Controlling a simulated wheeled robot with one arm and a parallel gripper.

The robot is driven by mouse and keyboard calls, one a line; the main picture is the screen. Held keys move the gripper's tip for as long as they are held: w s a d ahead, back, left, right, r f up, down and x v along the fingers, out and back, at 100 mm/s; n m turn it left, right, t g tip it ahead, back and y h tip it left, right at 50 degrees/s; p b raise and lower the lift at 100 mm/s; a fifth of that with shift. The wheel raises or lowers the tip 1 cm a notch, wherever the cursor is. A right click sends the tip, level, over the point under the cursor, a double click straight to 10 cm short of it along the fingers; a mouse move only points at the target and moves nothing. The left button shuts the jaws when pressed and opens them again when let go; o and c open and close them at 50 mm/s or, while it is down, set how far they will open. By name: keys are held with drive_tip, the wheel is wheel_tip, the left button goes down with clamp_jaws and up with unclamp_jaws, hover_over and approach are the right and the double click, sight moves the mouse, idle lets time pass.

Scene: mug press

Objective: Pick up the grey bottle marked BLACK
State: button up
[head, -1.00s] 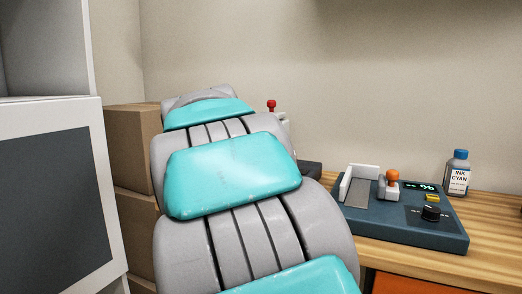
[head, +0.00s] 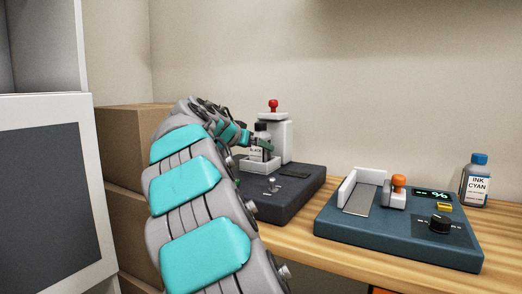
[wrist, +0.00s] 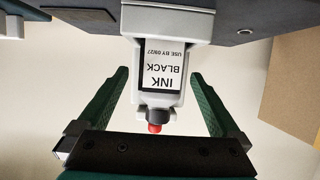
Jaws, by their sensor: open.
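The grey bottle marked BLACK (head: 260,143) stands upright at the dark machine in the head view, partly covered by my gripper. In the wrist view the bottle (wrist: 161,88) appears upside down, with its INK BLACK label facing the camera and its dark cap towards my palm. My gripper (head: 247,143) is at the bottle in the head view. In the wrist view my gripper (wrist: 160,72) is open, with one green finger on each side of the bottle and a visible gap on both sides.
The dark machine (head: 300,192) has a white post (head: 280,138) with a red knob behind the bottle. A blue machine (head: 400,238) with an orange knob and a blue-capped INK CYAN bottle (head: 475,183) stand to the right on the wooden bench (head: 300,250). Cardboard boxes (head: 130,150) are at left.

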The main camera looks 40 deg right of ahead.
drive_tip(key=x, duration=0.4)
drive_tip(key=shift+w+d+f+p, duration=0.1)
drive_tip(key=shift+w+d+p, duration=0.15)
drive_tip(key=shift+p, duration=0.05)
drive_tip(key=shift+c, duration=0.2)
clamp_jaws()
idle(0.4)
